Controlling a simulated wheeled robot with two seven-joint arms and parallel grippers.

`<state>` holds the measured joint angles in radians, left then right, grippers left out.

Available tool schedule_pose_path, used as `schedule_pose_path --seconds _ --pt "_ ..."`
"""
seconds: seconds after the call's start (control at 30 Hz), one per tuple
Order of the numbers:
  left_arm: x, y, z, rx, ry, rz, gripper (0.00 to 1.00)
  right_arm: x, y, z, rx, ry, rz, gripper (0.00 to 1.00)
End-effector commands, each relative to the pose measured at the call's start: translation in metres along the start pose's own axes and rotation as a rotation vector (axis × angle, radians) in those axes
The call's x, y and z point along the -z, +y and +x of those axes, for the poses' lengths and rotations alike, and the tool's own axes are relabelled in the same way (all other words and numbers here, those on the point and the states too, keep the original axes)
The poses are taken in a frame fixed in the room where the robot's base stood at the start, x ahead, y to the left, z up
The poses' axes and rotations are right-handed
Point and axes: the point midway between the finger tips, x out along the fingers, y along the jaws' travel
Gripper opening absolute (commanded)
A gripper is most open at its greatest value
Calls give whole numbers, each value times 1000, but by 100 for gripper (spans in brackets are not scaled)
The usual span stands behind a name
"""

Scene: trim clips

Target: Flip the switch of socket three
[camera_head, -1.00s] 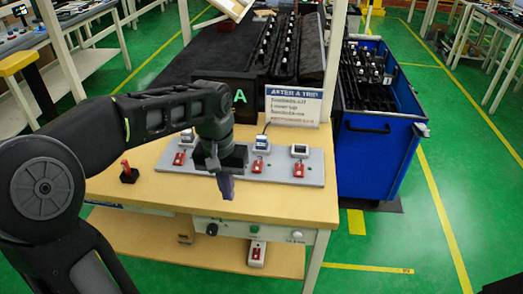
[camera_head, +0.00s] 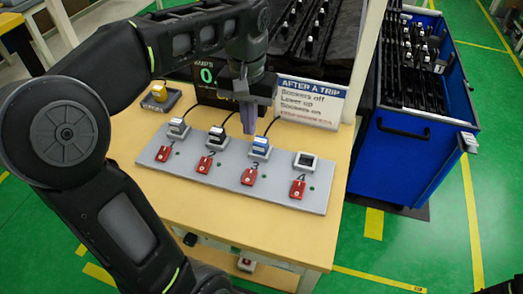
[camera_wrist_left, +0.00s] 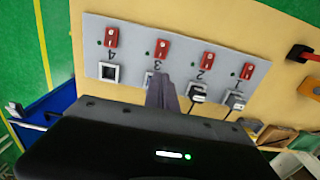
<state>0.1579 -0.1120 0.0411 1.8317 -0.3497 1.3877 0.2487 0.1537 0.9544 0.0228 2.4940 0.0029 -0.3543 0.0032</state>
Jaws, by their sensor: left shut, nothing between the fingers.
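A grey socket strip (camera_head: 318,200) lies on the wooden bench with red switches numbered 1 to 4. The socket three switch (camera_head: 249,177) is red; it also shows in the left wrist view (camera_wrist_left: 162,48). Socket three (camera_head: 261,148) has a blue-topped plug with a cord in it. My left gripper (camera_head: 248,128) is shut and empty, pointing down above and behind socket three. In the left wrist view its fingertips (camera_wrist_left: 162,86) overlap the area of socket three and hide part of it. They look apart from the switch. My right gripper is not in view.
Switches one (camera_head: 165,153), two (camera_head: 204,164) and four (camera_head: 297,188) flank it. Sockets one and two hold plugs; socket four (camera_head: 305,161) is empty. A blue cart (camera_head: 395,165) is at the right.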

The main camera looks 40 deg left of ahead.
Motion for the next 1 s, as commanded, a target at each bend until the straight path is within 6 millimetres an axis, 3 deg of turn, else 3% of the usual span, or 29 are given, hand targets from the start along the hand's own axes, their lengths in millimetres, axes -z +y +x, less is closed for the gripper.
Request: schedule_pose_path --seconds 0.47,0.67,1.0 --pt "0 0 9 1 -3 0 0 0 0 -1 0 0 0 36" --pt "-1 0 36 1 -5 1 0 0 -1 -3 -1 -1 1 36" --pt "-1 0 104 0 -6 1 0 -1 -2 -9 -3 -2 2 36"
